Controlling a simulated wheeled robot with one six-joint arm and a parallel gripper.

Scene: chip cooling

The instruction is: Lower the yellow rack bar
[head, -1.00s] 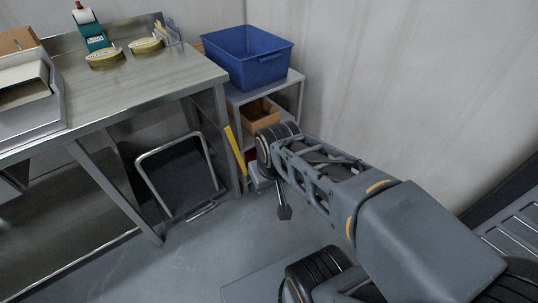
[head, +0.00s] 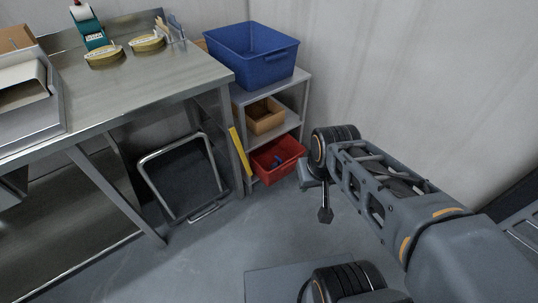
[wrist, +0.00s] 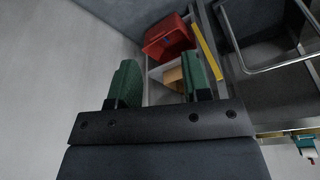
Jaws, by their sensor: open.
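The yellow rack bar (head: 240,151) is a thin, steeply tilted strip at the front left side of the small grey shelf rack (head: 295,121), close to the table's right leg. It also shows in the wrist view (wrist: 206,52), up and to the right of the green fingers. My gripper (wrist: 160,76) is open, with nothing between its two green fingers, and it is apart from the bar. In the head view my arm's end is to the right of the rack, and the fingers are hard to make out there.
The rack holds a blue bin (head: 261,69) on top, a tan box (head: 264,123) in the middle and a red bin (head: 277,162) at the bottom. A steel table (head: 150,85) stands left, with a tubular-framed dark panel (head: 183,180) beneath.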

